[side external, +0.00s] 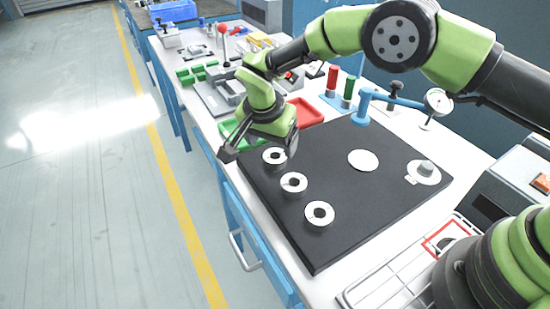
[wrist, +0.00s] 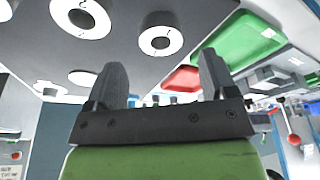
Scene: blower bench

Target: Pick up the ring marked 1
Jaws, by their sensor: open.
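Three white-topped rings with dark centres stand in a row on the black mat (side external: 345,205): a far ring (side external: 266,157), a middle ring (side external: 285,185) and a near ring (side external: 311,219). I cannot read any number, so I cannot tell which is marked 1. My gripper (side external: 259,154) is open and empty, above the mat's far left corner by the far ring. In the wrist view its two fingers (wrist: 162,62) are spread apart. The far ring (wrist: 147,46) shows just beyond them, the middle ring (wrist: 64,20) to its left, and the near ring (wrist: 4,11) is cut off at the corner.
Red (side external: 308,113) and green (side external: 232,128) trays lie beyond the mat by my gripper. A blue stand with a dial gauge (side external: 438,101) rises at the back.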

